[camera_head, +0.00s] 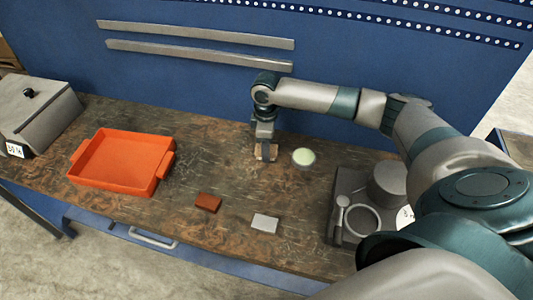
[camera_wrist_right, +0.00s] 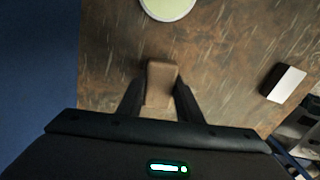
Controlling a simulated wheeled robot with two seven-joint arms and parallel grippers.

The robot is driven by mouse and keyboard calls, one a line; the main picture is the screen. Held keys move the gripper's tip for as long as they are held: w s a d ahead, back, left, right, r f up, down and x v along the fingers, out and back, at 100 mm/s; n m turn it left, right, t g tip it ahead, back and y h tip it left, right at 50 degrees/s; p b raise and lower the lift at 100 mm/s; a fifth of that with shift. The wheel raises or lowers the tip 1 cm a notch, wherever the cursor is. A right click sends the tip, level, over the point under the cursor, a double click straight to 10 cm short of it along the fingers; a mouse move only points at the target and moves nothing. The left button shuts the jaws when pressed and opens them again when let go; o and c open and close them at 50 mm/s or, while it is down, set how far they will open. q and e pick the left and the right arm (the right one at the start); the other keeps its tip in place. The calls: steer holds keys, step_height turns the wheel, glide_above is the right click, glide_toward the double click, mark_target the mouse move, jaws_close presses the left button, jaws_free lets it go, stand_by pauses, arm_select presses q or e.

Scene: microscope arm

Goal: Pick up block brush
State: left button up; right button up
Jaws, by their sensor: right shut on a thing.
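A tan block (camera_head: 266,153), which looks like the block brush, is at the back middle of the workbench. My right gripper (camera_head: 265,154) points down over it and is shut on it. In the right wrist view the block (camera_wrist_right: 161,82) lies between the two dark fingers (camera_wrist_right: 159,100), its far end sticking out beyond them. Whether its underside touches the bench I cannot tell. My left gripper is not in view.
A round pale-green-topped item (camera_head: 304,157) is close right of the block. A red-brown block (camera_head: 208,202) and a light grey block (camera_head: 264,223) lie nearer the front. An orange tray (camera_head: 165,182) is left. A grey caddy (camera_head: 345,183) with containers is right. A blue wall (camera_head: 200,75) stands behind.

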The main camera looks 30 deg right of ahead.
steer(key=shift+s+d+r+b, duration=0.15)
steer(key=shift+r+b, duration=0.15)
steer(key=shift+r, duration=0.3)
steer(key=shift+s+d+r+b, duration=0.15)
steer(key=shift+r+b, duration=0.1)
steer(key=shift+r, duration=0.3)
steer(key=s+d+r+b, duration=0.3)
steer(key=s+d+r, duration=0.3)
steer(key=s, duration=0.2)
steer(key=shift+s+d+r, duration=0.2)
steer(key=shift+d+r, duration=0.15)
steer(key=shift+d, duration=0.05)
steer(key=shift+o, duration=1)
steer(key=shift+c, duration=0.5)
steer(key=shift+a, duration=0.1)
